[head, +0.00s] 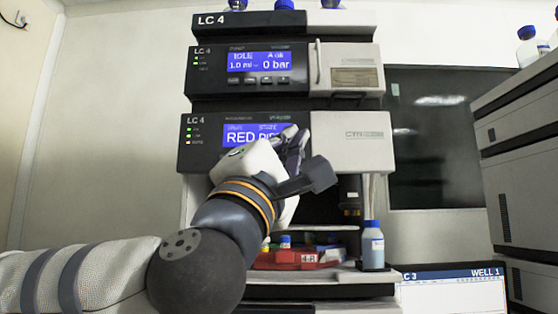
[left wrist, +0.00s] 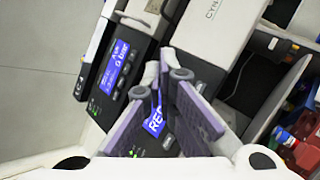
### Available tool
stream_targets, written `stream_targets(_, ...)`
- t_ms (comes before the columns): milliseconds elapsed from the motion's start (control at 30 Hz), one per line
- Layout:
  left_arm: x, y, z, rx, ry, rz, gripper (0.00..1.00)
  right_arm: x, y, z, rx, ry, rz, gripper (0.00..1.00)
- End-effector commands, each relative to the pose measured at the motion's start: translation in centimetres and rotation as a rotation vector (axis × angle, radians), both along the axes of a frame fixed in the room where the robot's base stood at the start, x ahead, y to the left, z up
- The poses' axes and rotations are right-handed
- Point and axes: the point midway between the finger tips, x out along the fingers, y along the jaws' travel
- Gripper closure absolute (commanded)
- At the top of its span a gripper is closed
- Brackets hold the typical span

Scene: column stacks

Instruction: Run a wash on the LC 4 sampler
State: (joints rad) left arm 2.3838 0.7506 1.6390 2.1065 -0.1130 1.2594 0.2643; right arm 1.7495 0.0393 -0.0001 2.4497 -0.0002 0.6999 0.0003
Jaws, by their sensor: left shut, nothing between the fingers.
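The LC 4 sampler (head: 200,155) is the dark module with a pale right-hand front, below the pump module. Its blue display (head: 235,138) shows "RED" and more text cut off by my gripper. Green and amber lights glow at its left. My left gripper (head: 293,140) is shut and empty, in front of the display's right part; I cannot tell whether it touches. In the left wrist view the fingertips (left wrist: 165,70) lie over the sampler front, with the display (left wrist: 153,123) partly seen between the fingers. The sampler's buttons are mostly hidden in the head view. My right gripper is not in view.
The LC 4 pump (head: 260,65) above shows "IDLE" and "0 bar". Below are a red tray (head: 285,261) with vials and a blue-capped bottle (head: 373,245). A monitor (head: 455,290) stands at lower right. Another stack (head: 520,150) rises at the right.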

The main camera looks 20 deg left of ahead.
Motion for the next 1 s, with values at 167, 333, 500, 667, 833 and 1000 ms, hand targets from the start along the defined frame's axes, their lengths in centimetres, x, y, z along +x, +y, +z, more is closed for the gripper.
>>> stream_targets(167,0.0,0.1,0.1,-0.002,-0.002,0.000,1.00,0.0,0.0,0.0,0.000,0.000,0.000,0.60)
stream_targets(333,0.2,0.1,0.0,-0.001,0.000,0.001,1.00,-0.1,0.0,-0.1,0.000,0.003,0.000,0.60)
stream_targets(500,2.2,0.6,-0.5,-0.002,0.007,0.002,1.00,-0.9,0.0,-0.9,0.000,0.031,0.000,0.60)
stream_targets(667,4.5,1.2,-0.6,-0.001,0.009,0.001,1.00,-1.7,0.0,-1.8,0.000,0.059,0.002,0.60)
stream_targets(833,6.7,1.9,-0.3,-0.001,0.005,0.002,1.00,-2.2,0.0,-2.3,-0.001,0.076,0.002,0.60)
stream_targets(1000,8.0,2.2,-0.1,0.000,0.001,0.000,1.00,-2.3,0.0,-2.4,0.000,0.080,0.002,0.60)
